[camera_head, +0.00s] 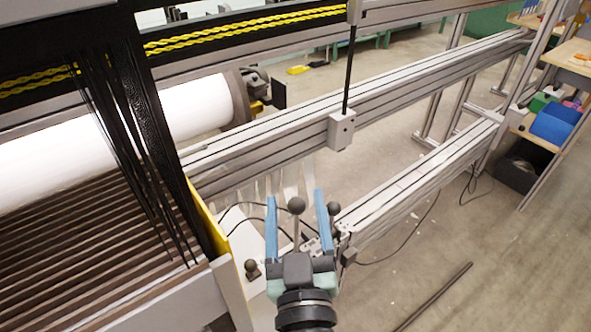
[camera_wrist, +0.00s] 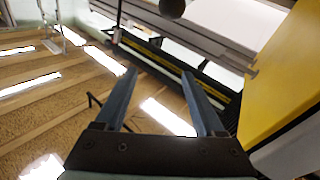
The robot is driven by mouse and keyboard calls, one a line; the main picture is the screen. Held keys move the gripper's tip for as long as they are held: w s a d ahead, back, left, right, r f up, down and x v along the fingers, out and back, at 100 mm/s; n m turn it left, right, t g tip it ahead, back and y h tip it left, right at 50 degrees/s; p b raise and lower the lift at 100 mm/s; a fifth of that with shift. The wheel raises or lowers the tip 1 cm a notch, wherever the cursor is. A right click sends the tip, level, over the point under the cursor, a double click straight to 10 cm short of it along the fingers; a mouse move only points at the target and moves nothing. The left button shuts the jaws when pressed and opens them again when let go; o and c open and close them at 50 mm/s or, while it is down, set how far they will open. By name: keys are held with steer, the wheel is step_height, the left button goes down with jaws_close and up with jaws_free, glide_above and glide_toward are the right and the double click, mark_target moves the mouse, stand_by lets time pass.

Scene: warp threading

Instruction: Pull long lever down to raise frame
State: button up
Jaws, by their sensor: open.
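My gripper (camera_head: 295,198) is open, with its two blue fingers pointing away from the camera. A dark round knob (camera_wrist: 172,8) shows at the top edge of the wrist view, beyond the open fingers (camera_wrist: 162,85). A second ball knob (camera_head: 333,208) is just right of the right finger, and a short knob (camera_head: 251,266) is lower left. Dark slatted frames (camera_head: 90,245) lie left.
A yellow-edged side panel (camera_head: 208,220) stands close left of the gripper; it also shows in the wrist view (camera_wrist: 270,70). Aluminium rails (camera_head: 400,190) run to the back right. Black strands (camera_head: 135,150) hang at left. Open floor (camera_head: 500,260) lies right, with a dark bar (camera_head: 435,296).

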step_height(320, 180, down, 7)
steer(key=s+g, duration=0.1)
steer(key=s, duration=0.2)
steer(key=w+p, duration=0.1)
steer(key=w, duration=1.2)
steer(key=shift+r+h+p, duration=0.15)
steer(key=shift+h+p, duration=0.15)
steer(key=shift+h, duration=0.1)
steer(key=shift+c, duration=0.3)
jaws_close()
